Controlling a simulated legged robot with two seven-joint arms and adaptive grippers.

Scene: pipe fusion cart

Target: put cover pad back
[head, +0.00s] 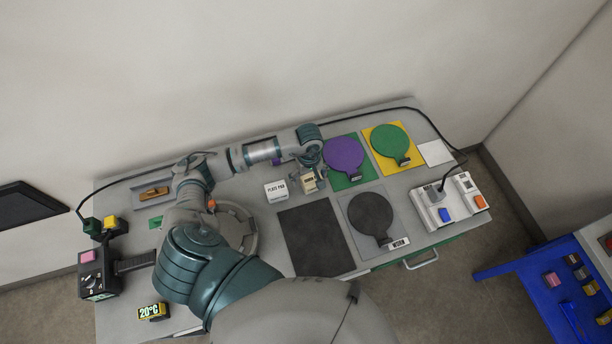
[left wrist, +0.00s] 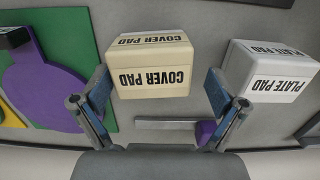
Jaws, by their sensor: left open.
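The cover pad (head: 309,184), a cream block lettered COVER PAD, sits on the grey cart top below my left gripper (head: 312,169) in the head view. The left wrist view shows the cover pad (left wrist: 152,66) close up. My left gripper (left wrist: 160,88) is open there, with one fingertip on each side of the pad's near end. The left finger is close to the pad and a gap shows at the right finger; contact cannot be told. The white plate pad (left wrist: 272,70) stands to the right, and left of the cover pad in the head view (head: 276,191). My right gripper is not in view.
Purple (head: 344,154) and green (head: 390,142) round paddles lie on coloured mats at the back right. A dark grey paddle (head: 370,215) and black mat (head: 314,240) lie in front. A switch box (head: 448,202) stands at right. A small purple object (left wrist: 205,132) is near the right finger.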

